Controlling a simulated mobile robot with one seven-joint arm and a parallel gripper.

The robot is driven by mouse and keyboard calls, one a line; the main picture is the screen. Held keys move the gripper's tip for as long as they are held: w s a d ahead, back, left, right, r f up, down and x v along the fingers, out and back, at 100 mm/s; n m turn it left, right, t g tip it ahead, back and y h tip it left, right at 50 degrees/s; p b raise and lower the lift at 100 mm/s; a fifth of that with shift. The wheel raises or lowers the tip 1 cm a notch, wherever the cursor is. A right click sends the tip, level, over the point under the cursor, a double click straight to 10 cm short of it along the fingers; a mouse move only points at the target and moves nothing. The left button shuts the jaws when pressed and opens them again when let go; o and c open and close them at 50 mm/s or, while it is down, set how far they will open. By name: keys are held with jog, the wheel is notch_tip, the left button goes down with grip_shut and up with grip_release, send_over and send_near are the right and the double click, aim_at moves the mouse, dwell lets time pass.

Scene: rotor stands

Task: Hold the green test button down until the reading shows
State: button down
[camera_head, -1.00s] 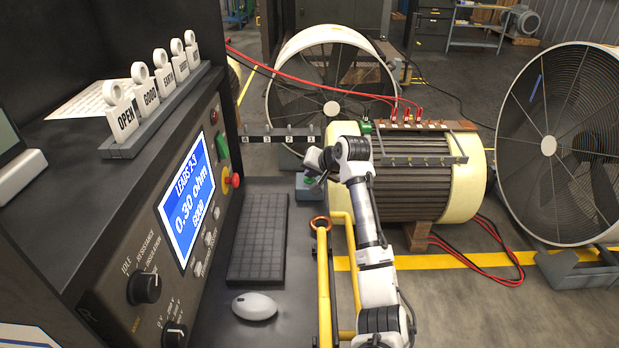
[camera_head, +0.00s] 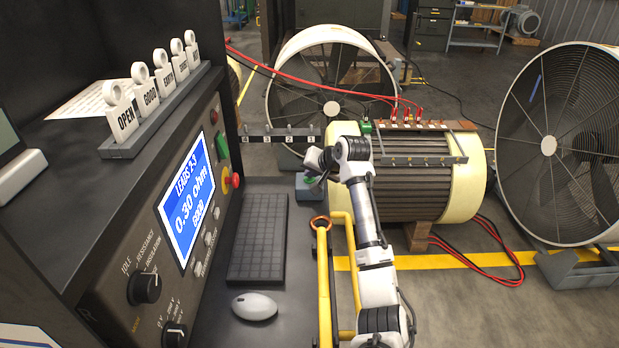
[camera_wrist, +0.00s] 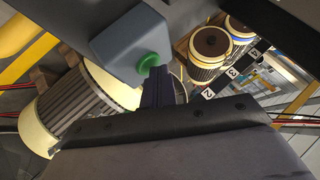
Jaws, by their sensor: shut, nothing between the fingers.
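The green test button (camera_wrist: 149,62) sits on a blue-grey box (camera_wrist: 120,45) in the wrist view; the box (camera_head: 306,192) also shows in the head view beside the keyboard. My gripper (camera_wrist: 158,72) is shut and empty, its fingertips at the button's edge and seemingly touching it. How far the button is pressed cannot be told. The tester screen (camera_head: 188,205) reads "LEADS 2-3", "0.30 ohm", "GOOD".
A keyboard (camera_head: 258,238) and a mouse (camera_head: 254,306) lie on the desk. Tags (camera_head: 124,112) stand in a rack on the tester. A cream motor (camera_head: 460,185) with red leads stands behind my arm. A yellow rail (camera_head: 323,285) runs beside the desk.

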aim_at(312, 181)
dwell(0.3)
jog(key=shift+r+p, duration=0.85)
notch_tip(312, 181, up, 5)
jog(key=p, duration=0.4)
dwell(0.4)
